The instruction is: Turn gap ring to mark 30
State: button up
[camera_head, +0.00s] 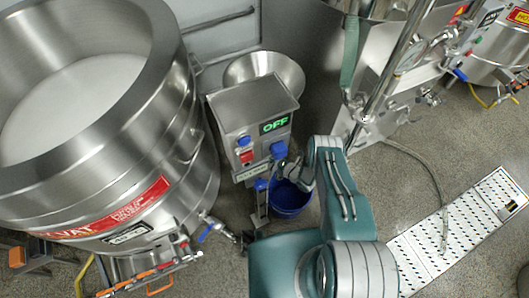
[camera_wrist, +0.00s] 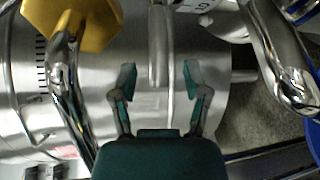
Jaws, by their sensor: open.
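The colloid mill (camera_head: 250,105) is a steel box with a green OFF display, left of my arm in the head view. In the wrist view a steel ring surface (camera_wrist: 30,75) with black scale marks curves at the left; its numbers are too small to read surely. A steel handle rod (camera_wrist: 157,45) comes down from the top, its lower end between my fingertips. My gripper (camera_wrist: 157,80) is open, one finger on each side of the rod, with gaps visible on both sides.
In the wrist view, a gold hexagonal part (camera_wrist: 90,22) and bent steel pipes (camera_wrist: 285,75) flank the gripper.

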jog(key=shift+x, duration=2.2)
grip_shut()
